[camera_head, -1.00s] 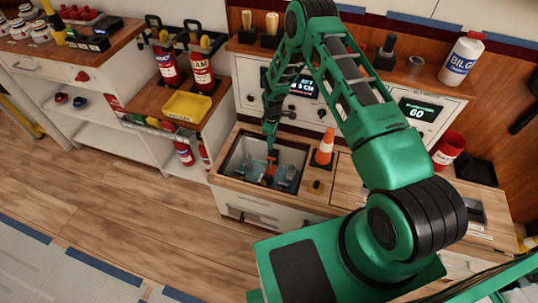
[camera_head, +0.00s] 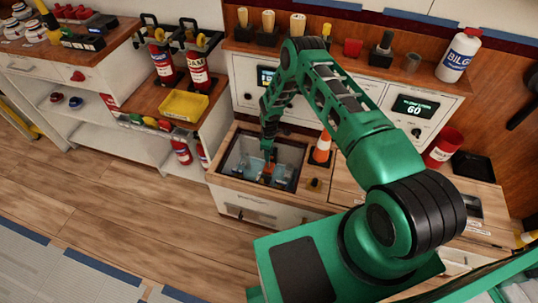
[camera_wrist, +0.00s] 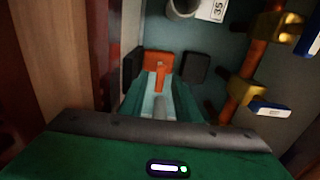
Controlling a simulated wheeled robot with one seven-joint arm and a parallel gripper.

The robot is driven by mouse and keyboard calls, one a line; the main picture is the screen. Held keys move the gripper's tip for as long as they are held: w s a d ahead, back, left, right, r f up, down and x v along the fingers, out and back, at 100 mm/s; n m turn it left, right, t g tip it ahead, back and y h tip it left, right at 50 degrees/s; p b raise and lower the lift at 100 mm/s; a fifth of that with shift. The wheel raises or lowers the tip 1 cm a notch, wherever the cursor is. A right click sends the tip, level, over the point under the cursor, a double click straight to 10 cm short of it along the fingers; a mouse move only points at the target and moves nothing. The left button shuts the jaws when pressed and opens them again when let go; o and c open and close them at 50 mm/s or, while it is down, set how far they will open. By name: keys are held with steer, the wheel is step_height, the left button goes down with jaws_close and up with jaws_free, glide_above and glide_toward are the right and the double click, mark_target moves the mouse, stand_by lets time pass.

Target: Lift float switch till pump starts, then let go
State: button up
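The bilge well (camera_head: 232,183) is an open box sunk in the low cabinet, with a dim grey-blue inside. The float switch appears to be the orange part (camera_head: 268,169) inside it; in the wrist view this orange part (camera_wrist: 158,60) is upper centre, with a narrow orange piece in front. My gripper (camera_head: 268,157) points down into the well. In the wrist view its dark pads (camera_wrist: 164,69) stand apart on either side of the orange part, with a slim gap at the right pad. Contact at the left pad is unclear. The pump's state cannot be told.
An orange and white cone (camera_head: 320,149) stands right of the well. In the wrist view, an orange pipe with brass valves (camera_wrist: 247,88) runs close on the right, and a wooden wall is on the left. A panel display (camera_head: 416,107) reads 60.

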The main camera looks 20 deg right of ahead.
jaws_close()
steer(key=shift+w+r, duration=0.1)
steer(key=shift+r, duration=1.8)
jaws_free()
